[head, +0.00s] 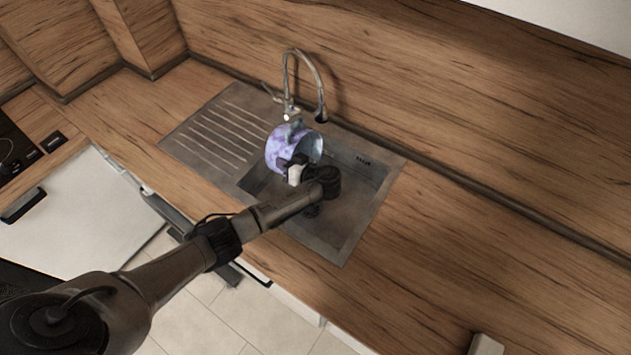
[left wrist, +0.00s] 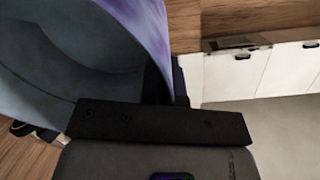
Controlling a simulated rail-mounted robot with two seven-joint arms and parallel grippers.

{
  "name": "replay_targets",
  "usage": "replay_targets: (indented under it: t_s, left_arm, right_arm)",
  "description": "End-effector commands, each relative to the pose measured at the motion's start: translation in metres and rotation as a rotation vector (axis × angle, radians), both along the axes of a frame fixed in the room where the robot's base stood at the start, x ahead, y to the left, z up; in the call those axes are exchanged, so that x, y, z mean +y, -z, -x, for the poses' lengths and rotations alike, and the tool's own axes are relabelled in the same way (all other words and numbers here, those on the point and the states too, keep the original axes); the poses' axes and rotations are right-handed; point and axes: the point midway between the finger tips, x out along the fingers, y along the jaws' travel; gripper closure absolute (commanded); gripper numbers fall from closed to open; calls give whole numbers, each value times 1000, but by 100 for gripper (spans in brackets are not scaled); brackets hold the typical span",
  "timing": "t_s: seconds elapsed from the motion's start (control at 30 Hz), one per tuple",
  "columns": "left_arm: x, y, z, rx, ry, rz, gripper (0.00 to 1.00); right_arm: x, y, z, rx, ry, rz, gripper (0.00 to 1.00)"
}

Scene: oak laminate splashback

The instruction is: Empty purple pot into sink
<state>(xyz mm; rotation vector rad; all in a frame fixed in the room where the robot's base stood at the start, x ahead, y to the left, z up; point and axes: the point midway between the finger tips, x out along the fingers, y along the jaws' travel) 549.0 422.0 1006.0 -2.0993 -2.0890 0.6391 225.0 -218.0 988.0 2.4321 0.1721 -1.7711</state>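The purple pot (head: 288,148) is mottled purple and pale blue. In the head view it is tipped on its side above the left part of the sink (head: 350,222), with its opening facing right. My left gripper (head: 296,170) is at the pot's near side and appears shut on its wall. In the left wrist view the pot (left wrist: 85,50) fills the upper left, and its grey inside looks empty. The gripper's dark body (left wrist: 160,125) covers part of the rim. The fingertips are mostly hidden. My right gripper is in neither view.
The tap (head: 300,80) arches close behind the pot. The ribbed drainboard (head: 220,125) lies left of the basin. White cabinets (left wrist: 260,72) show in the left wrist view.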

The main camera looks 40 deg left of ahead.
Motion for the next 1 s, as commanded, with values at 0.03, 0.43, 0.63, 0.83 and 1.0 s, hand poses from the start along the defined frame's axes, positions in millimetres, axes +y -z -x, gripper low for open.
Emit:
replay_targets:
  t_s: [0.03,0.43,0.63,0.83,1.0]
  left_arm:
    - [-1,-2,-1,-4,0,-7,100]
    - [-7,-4,-1,-2,1,-52,100]
    - [-10,-5,-1,1,0,-73,100]
    - [-12,-6,-2,2,0,-96,100]
    - [-14,-7,-2,3,0,-114,100]
  right_arm:
    - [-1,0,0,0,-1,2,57]
    - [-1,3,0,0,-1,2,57]
    - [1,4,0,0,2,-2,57]
    - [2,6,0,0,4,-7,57]
    - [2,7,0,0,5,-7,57]
